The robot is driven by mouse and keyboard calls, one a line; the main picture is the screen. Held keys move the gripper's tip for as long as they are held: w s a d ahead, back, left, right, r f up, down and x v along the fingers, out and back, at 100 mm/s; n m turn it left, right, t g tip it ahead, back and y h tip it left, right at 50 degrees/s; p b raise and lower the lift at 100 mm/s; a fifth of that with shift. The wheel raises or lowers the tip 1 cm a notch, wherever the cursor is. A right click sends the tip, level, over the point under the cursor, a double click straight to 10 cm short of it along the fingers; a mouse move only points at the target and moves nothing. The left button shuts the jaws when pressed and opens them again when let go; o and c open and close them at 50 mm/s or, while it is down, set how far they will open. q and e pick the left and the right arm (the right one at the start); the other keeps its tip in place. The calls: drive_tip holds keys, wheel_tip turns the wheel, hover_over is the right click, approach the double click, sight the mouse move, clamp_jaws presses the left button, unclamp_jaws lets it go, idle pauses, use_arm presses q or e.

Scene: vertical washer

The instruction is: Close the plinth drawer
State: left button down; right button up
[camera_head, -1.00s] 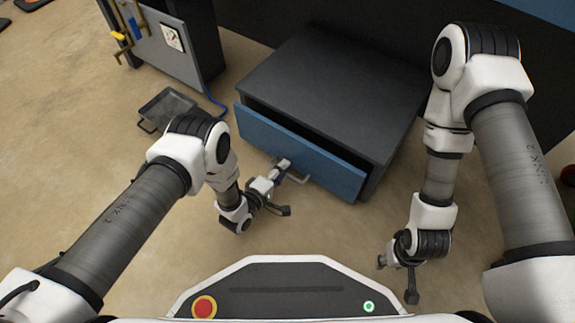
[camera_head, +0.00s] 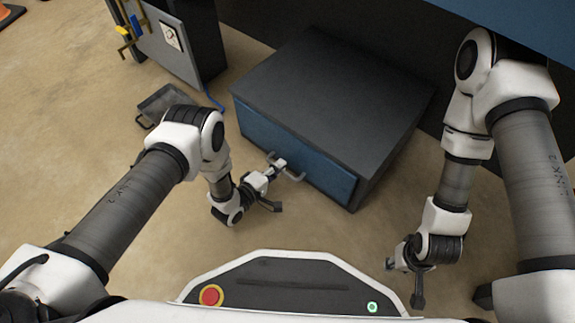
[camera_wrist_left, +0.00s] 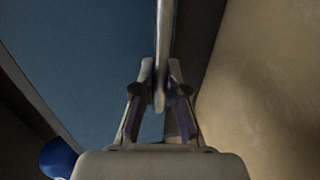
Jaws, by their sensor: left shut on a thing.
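The plinth drawer has a blue front (camera_head: 325,174) on a dark grey plinth cabinet (camera_head: 335,92). It sits close against the cabinet, with no clear gap showing in the head view. My left gripper (camera_head: 280,164) is shut on the drawer's bar handle (camera_head: 299,177). In the left wrist view, the two fingers (camera_wrist_left: 162,88) hold the handle (camera_wrist_left: 164,40) between them, with the blue front (camera_wrist_left: 90,70) behind. My right gripper (camera_head: 390,264) hangs empty over the floor at the lower right. Its fingers are too small to read.
A grey cabinet (camera_head: 180,50) with yellow and blue fittings stands at the upper left, with a metal tray (camera_head: 163,103) on the floor beside it. A blue surface (camera_head: 510,22) is at the upper right. The floor in front of the drawer is clear.

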use_arm(q)
drive_tip(key=shift+w, duration=0.2)
drive_tip(key=c, duration=1.2)
unclamp_jaws()
drive_tip(key=shift+d, duration=0.15)
drive_tip(key=v, duration=1.2)
